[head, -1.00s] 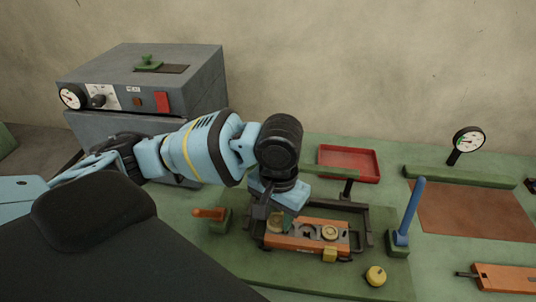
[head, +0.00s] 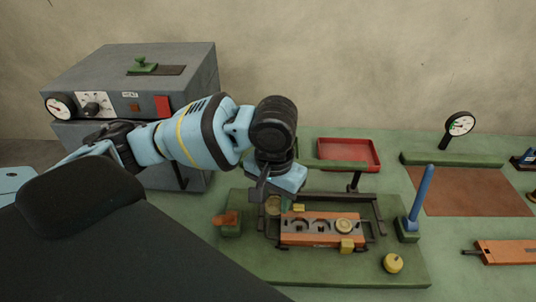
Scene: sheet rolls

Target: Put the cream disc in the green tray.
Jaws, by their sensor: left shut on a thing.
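My left gripper (head: 270,197) points down over the left end of an orange block with round recesses (head: 310,240). It is shut on a cream disc (head: 273,206), held at the block's back left corner, apart from the recesses. The gripper's wrist hides part of the fingers. A second pale disc (head: 344,226) sits in the block's right recess; the other two recesses look empty. A large green base (head: 330,272) lies under the block; I cannot tell whether it is the green tray. My right gripper is out of view.
A dark frame (head: 372,215) surrounds the block. A blue post (head: 420,197) stands to the right, an orange-topped stand (head: 228,220) to the left. A yellow knob (head: 393,263) is in front. A red tray (head: 348,152) lies behind; a grey machine (head: 140,80) stands back left.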

